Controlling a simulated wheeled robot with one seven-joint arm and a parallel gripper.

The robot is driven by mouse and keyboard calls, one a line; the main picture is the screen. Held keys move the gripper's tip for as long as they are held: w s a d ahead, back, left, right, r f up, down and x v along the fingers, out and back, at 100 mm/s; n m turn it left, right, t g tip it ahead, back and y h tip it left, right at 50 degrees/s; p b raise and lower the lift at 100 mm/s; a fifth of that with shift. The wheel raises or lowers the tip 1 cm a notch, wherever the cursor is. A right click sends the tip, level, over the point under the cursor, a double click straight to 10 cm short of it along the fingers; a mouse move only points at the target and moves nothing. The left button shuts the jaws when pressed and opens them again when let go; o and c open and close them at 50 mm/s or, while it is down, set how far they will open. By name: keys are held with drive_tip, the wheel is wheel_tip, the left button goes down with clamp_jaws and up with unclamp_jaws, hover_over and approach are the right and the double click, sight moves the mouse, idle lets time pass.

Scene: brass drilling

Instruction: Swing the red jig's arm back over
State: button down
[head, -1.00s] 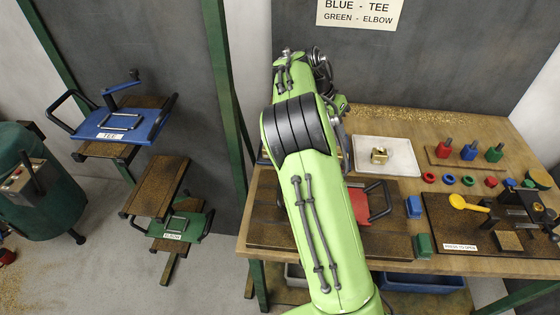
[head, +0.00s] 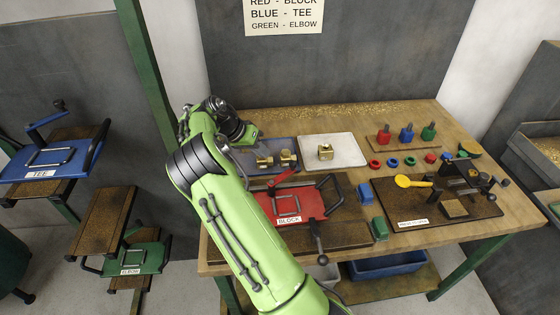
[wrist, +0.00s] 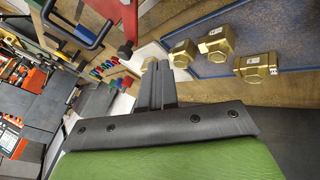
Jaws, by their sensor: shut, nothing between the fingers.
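The red jig (head: 312,204), labelled BLOCK, lies on a dark brown board on the bench. Its short red arm (head: 283,178) slants up at the back left of the plate. A black lever with a round knob (head: 319,244) sticks out at the front. In the wrist view, a red part (wrist: 125,50) and a black loop handle (wrist: 75,25) show at upper left. My gripper (wrist: 157,68) is shut and empty, with brass fittings beyond it. In the head view my gripper is left of and behind the jig, its fingertips hidden.
Brass fittings (head: 288,157) sit on a blue tray behind the jig, and another (head: 325,151) on a white tray (head: 345,153). Blue (head: 365,194) and green (head: 379,229) blocks stand right of the jig.

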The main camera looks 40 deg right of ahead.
sight(282, 174)
drive_tip(key=s+d+f, duration=0.3)
drive_tip(key=s+d, duration=0.1)
drive_tip(key=shift+b, duration=0.3)
